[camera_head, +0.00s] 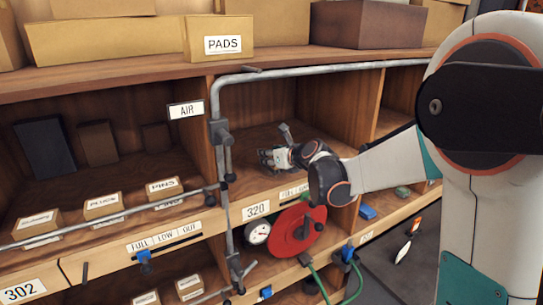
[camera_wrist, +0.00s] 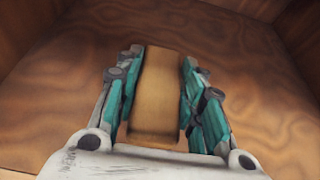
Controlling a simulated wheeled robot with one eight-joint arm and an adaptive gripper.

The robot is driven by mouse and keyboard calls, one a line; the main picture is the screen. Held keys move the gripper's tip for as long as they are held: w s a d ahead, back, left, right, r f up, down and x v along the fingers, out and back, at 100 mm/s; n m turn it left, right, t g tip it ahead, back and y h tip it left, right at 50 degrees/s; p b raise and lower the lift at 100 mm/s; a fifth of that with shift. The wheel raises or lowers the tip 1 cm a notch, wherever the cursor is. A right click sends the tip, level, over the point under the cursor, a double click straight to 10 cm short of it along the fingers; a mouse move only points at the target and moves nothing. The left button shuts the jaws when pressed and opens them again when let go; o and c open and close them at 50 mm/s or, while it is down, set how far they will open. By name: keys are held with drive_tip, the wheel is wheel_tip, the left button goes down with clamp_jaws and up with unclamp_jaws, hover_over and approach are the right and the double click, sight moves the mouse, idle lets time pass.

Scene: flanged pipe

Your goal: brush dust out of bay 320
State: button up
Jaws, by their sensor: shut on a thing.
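Bay 320 (camera_head: 248,140) is the open wooden compartment above the white 320 label (camera_head: 256,209). My gripper (camera_head: 268,157) is inside this bay, low over its floor. In the wrist view my gripper (camera_wrist: 157,85) is shut on a tan wooden block (camera_wrist: 158,90), which lies lengthwise between the teal fingers. It may be the brush's handle; I see no bristles. Brown patterned floor (camera_wrist: 60,100) surrounds it in the wrist view. I cannot tell whether the block touches the floor. Dust cannot be made out clearly.
A grey pipe (camera_head: 300,70) runs along the bay's top and down its left side. Below are a red disc (camera_head: 297,232), a gauge (camera_head: 258,232) and green hoses (camera_head: 318,283). The left bay (camera_head: 100,165) holds small boxes. Side walls bound bay 320.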

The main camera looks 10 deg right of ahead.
drive_tip(key=shift+f+b, duration=0.55)
drive_tip(key=shift+f, duration=0.05)
drive_tip(key=shift+a, duration=0.1)
